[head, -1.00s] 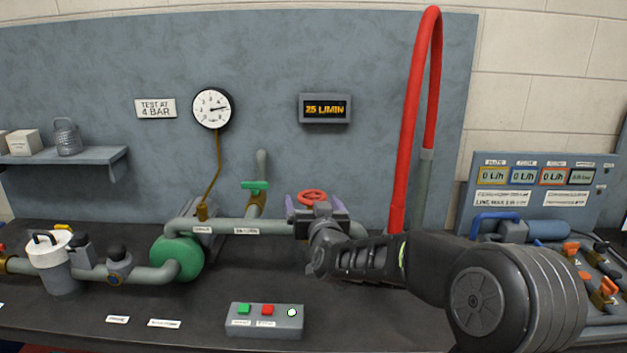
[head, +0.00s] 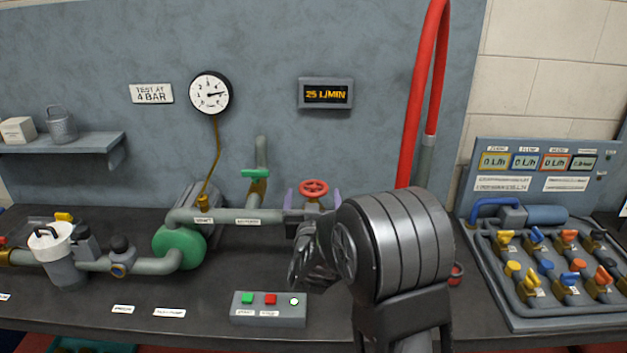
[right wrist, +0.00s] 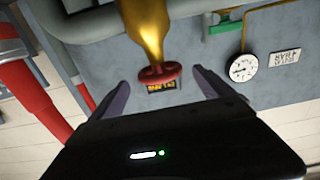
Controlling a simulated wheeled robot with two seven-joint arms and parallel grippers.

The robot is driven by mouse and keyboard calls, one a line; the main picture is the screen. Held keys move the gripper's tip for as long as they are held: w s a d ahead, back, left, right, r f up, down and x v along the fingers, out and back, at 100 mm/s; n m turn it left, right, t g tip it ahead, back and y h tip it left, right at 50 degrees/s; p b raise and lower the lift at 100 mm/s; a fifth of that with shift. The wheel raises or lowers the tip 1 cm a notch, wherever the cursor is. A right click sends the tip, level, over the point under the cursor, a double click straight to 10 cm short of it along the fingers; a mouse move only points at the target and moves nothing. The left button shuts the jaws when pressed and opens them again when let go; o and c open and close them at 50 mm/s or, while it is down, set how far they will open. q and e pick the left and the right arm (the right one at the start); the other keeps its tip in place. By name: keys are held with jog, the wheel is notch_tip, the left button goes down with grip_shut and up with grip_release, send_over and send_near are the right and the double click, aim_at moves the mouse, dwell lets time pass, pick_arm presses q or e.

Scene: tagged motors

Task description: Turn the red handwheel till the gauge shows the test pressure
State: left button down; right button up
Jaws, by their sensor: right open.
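The red handwheel (head: 313,187) sits on top of a brass valve on the grey pipe at the back of the bench. It also shows in the right wrist view (right wrist: 158,74). My right gripper (head: 313,201) is open, with one purple finger on each side of the handwheel. In the right wrist view the gripper (right wrist: 163,92) shows gaps between the wheel and both fingers. The round white gauge (head: 210,93) hangs on the panel; its needle points right and slightly up, its numerals too small to read surely. The sign (head: 151,94) reads "TEST AT 4 BAR". My left gripper is out of view.
A display (head: 325,94) reads 25 L/MIN. A green-handled valve (head: 256,174) stands left of the handwheel. A button box (head: 268,309) lies in front. A red hose (head: 408,130) rises to the right. A manifold tray (head: 550,325) fills the bench's right side.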

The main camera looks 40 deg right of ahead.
aim_at(310, 180)
jog(key=p+x, duration=0.1)
jog(key=x, duration=0.6)
jog(key=shift+w+d, duration=0.25)
jog(key=shift+w, duration=0.05)
jog(key=c, duration=1.4)
jog(key=shift+o, duration=0.2)
jog(key=shift+f+b, duration=0.2)
jog(key=shift+b, duration=0.2)
jog(key=y+b, duration=0.1)
jog(key=b, duration=0.1)
jog(key=n+t+y+b, duration=0.2)
jog(key=b, duration=0.1)
jog(key=shift+w+a+f+b, duration=0.1)
jog(key=shift+a+f+b, duration=0.05)
jog(key=shift+a+b, duration=0.15)
jog(key=shift+r+n+y+b, duration=0.25)
jog(key=shift+n+y+b, duration=0.05)
jog(key=shift+n+y, duration=0.2)
jog(key=shift+a, duration=0.1)
